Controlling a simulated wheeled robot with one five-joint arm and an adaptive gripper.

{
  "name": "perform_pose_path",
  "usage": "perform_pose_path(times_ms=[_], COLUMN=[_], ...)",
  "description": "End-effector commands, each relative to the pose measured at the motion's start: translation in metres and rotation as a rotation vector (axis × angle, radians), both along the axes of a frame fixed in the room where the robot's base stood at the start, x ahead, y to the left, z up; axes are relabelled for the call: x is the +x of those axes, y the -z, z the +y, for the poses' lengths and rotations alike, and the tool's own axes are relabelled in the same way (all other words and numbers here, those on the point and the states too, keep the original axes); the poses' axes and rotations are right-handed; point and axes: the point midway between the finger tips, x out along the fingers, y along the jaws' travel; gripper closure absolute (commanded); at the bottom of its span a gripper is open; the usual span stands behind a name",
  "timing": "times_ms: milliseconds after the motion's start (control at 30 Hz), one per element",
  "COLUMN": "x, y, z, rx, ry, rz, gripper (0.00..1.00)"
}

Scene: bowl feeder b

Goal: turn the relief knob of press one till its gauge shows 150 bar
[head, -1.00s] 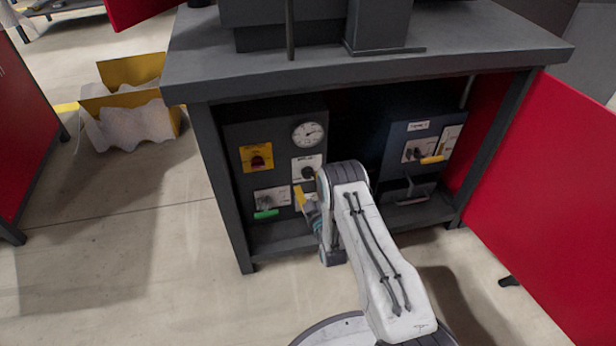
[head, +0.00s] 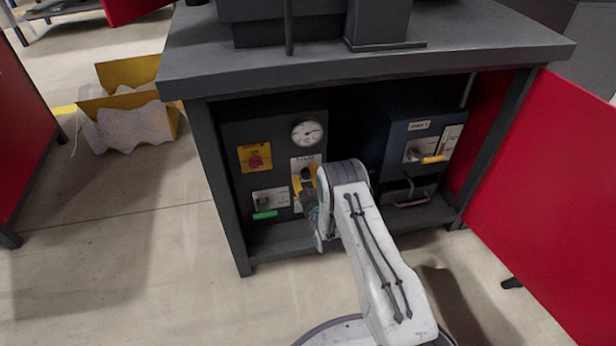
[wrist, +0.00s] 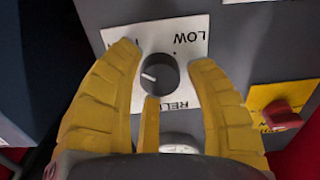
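The relief knob (wrist: 157,74) is a round dark knob with a white pointer line on a white plate, marked LOW and partly hidden lettering, in the wrist view. My gripper (wrist: 165,57) has its yellow fingers open on both sides of the knob, with visible gaps; contact does not show. In the head view my gripper (head: 304,180) is at the knob plate on the left unit (head: 232,135), partly hiding it. The white round gauge (head: 308,133) sits above the knob; its needle points right, but its numbers are too small to read. The gauge's edge (wrist: 180,142) also shows in the wrist view.
A red switch on a yellow plate (head: 255,157) and a green-handled lever (head: 265,214) are left of the knob. A second blue unit (head: 410,140) with a yellow handle stands right. The tabletop (head: 370,68) overhangs both. A red panel (head: 545,190) stands at right.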

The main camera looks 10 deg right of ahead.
Motion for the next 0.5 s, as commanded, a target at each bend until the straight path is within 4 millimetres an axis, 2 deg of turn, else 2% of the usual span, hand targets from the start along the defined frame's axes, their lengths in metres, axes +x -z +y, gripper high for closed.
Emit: perform_pose_path(times_ms=[67, 500], x=[-0.0001, -0.0001], y=[0.0002, 0.0002], z=[0.0, 0.0], rx=[0.0, 0.0], ry=[0.0, 0.0], rz=[0.0, 0.0], gripper=[0.59, 0.98])
